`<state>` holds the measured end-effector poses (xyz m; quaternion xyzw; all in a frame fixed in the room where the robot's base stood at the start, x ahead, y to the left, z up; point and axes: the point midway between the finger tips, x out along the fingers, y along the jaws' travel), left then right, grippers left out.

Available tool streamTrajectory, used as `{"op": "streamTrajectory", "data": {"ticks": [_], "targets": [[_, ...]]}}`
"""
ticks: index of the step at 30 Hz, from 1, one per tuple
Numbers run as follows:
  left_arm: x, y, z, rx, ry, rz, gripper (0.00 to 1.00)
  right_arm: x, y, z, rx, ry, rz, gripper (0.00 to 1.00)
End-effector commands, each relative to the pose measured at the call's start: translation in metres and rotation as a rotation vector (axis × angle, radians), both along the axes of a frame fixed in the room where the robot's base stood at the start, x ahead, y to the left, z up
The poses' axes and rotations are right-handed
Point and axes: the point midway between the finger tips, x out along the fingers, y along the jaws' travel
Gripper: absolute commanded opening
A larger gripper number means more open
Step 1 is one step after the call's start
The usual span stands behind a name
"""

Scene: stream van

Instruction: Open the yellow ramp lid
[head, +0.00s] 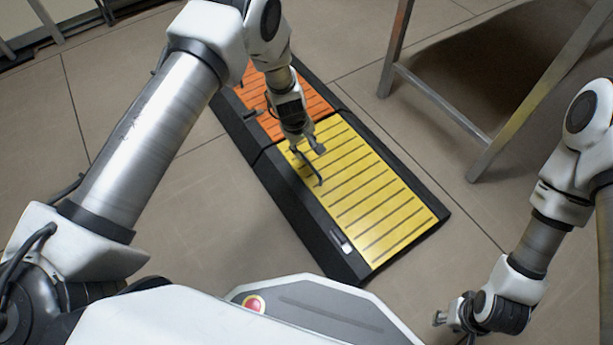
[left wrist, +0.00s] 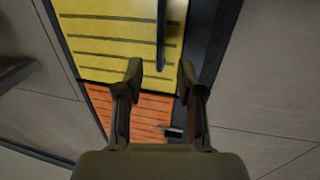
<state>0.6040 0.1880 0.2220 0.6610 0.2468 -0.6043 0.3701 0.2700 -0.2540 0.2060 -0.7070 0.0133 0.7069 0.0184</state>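The yellow ramp lid (head: 372,205) lies flat and shut in its black frame, with dark ribs across it. In the left wrist view, the yellow lid (left wrist: 110,28) is just beyond my fingertips. A thin dark bar (left wrist: 161,35) stands over it near one edge, in line with the gap between my fingers. My left gripper (head: 320,167) is over the lid's end near the orange section. In the left wrist view, the left gripper (left wrist: 160,76) is open with nothing between its fingers; contact cannot be told. My right gripper (head: 447,318) is low at the right, away from the ramp.
An orange ribbed section (head: 317,98) adjoins the yellow lid and has a dark handle (head: 250,113). A small silver piece (head: 343,243) sits on the black frame. A metal-legged stand (head: 440,103) is at the upper right.

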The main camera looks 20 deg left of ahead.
Motion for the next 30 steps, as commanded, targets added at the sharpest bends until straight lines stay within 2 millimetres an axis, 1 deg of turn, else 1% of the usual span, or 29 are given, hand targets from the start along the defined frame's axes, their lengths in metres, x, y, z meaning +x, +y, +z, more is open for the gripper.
{"op": "streamTrajectory", "data": {"ticks": [1,5,8,12,15,18,25,26,27,29,30], "targets": [[0.002,0.0,-0.012,0.0,-0.005,0.0,0.38,0.0,0.0,-0.014,0.0,-0.001,-0.001,0.4],[0.003,-0.001,-0.018,0.001,-0.004,0.0,0.38,0.001,0.0,-0.016,0.0,-0.002,-0.001,0.4],[0.005,-0.002,-0.034,0.001,-0.004,0.0,0.38,0.001,0.0,-0.026,0.0,-0.004,-0.002,0.4],[0.008,-0.005,-0.064,0.002,-0.004,-0.001,0.38,0.002,-0.001,-0.044,-0.001,-0.005,-0.006,0.4],[0.011,-0.007,-0.079,0.002,-0.004,-0.001,0.38,0.003,-0.001,-0.053,-0.001,-0.007,-0.007,0.4],[0.013,-0.008,-0.084,0.003,-0.005,0.0,0.38,0.003,-0.001,-0.057,-0.001,-0.009,-0.008,0.4],[0.013,-0.009,-0.084,0.003,-0.004,0.0,0.38,0.004,-0.001,-0.055,-0.001,-0.01,-0.008,0.4],[0.013,-0.009,-0.084,0.003,-0.004,0.0,0.35,0.004,-0.001,-0.055,-0.001,-0.01,-0.008,0.4],[0.013,-0.009,-0.084,0.003,-0.004,0.0,0.2,0.004,-0.001,-0.055,-0.001,-0.01,-0.008,0.4],[0.013,-0.009,-0.084,0.003,-0.003,0.0,0.0,0.004,-0.001,-0.055,-0.001,-0.01,-0.008,0.4],[0.013,-0.009,-0.084,0.003,-0.003,0.0,0.0,0.004,-0.001,-0.055,-0.001,-0.01,-0.008,0.4]]}}
